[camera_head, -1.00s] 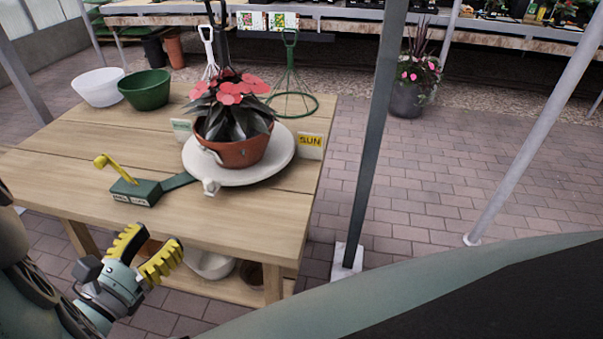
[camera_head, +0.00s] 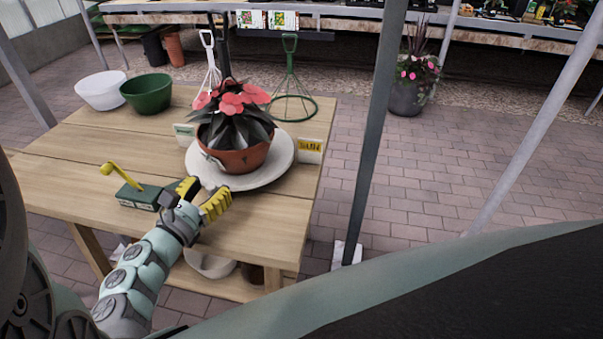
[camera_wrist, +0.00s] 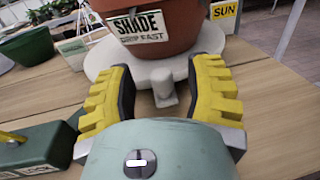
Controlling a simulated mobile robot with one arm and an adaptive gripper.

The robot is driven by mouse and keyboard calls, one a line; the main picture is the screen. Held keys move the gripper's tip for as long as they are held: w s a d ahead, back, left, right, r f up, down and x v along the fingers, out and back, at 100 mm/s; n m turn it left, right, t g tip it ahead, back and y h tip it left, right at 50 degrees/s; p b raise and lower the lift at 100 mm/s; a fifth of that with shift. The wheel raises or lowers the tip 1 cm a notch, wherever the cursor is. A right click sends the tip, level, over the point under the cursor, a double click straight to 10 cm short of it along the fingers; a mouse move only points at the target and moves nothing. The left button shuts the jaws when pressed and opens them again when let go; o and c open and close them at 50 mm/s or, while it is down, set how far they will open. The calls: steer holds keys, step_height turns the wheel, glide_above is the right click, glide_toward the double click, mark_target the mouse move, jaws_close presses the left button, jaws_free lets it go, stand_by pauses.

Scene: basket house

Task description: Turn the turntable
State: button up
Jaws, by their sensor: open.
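The white round turntable (camera_head: 272,173) lies on the wooden table and bears a terracotta pot (camera_head: 236,161) with a red-flowered plant (camera_head: 232,112). In the wrist view the turntable (camera_wrist: 102,60) has a short knob (camera_wrist: 163,88) at its near edge, and the pot (camera_wrist: 176,28) has a label reading SHADE. My gripper (camera_head: 203,194) is at the turntable's near side. In the wrist view my yellow-padded fingers (camera_wrist: 160,90) are open, one on each side of the knob. I cannot tell whether they touch it. In the head view my gripper hides the knob.
A green block with a yellow lever (camera_head: 140,194) stands left of my gripper. A SUN sign (camera_head: 310,150) is right of the turntable and another sign (camera_head: 184,132) left. White (camera_head: 102,92) and green (camera_head: 146,95) bowls stand at the back left. A dark post (camera_head: 371,130) rises beyond the table's right edge.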

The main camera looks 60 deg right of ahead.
steer(key=shift+d, duration=0.6)
steer(key=shift+a, duration=0.1)
jaws_close()
